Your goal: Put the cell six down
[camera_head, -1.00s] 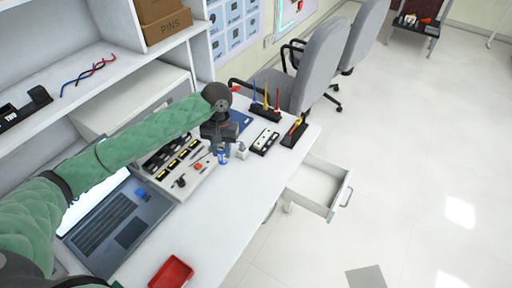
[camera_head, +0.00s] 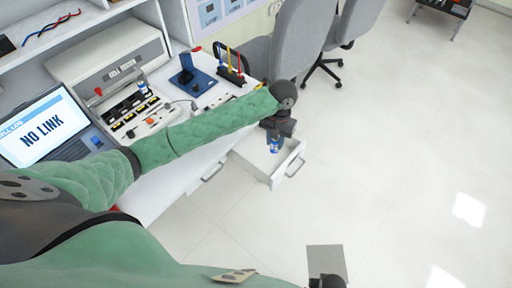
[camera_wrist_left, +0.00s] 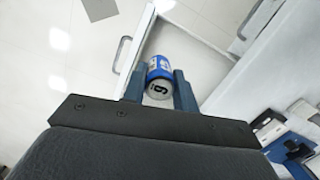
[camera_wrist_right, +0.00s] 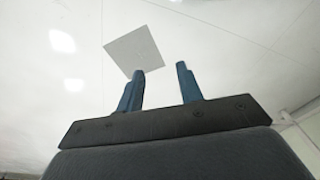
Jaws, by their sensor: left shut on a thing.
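The cell (camera_head: 274,146) is a small blue can-shaped piece with a pale end. In the left wrist view the cell (camera_wrist_left: 160,70) shows a dark mark on that end like a 6 or a 9. My left gripper (camera_wrist_left: 158,82) is shut on it, one finger at each side. In the head view my left gripper (camera_head: 275,136) holds the cell over the open white drawer (camera_head: 250,153). I cannot tell how high above the drawer's floor it is. My right gripper (camera_wrist_right: 161,70) is open and empty, over the floor.
The workbench holds a cell tester (camera_head: 122,66), a rack of black-and-yellow slots (camera_head: 128,112), a blue stand (camera_head: 190,76) and a laptop (camera_head: 45,128). Grey chairs (camera_head: 300,40) stand behind the bench. Open floor with a grey square (camera_head: 326,259) lies to the right.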

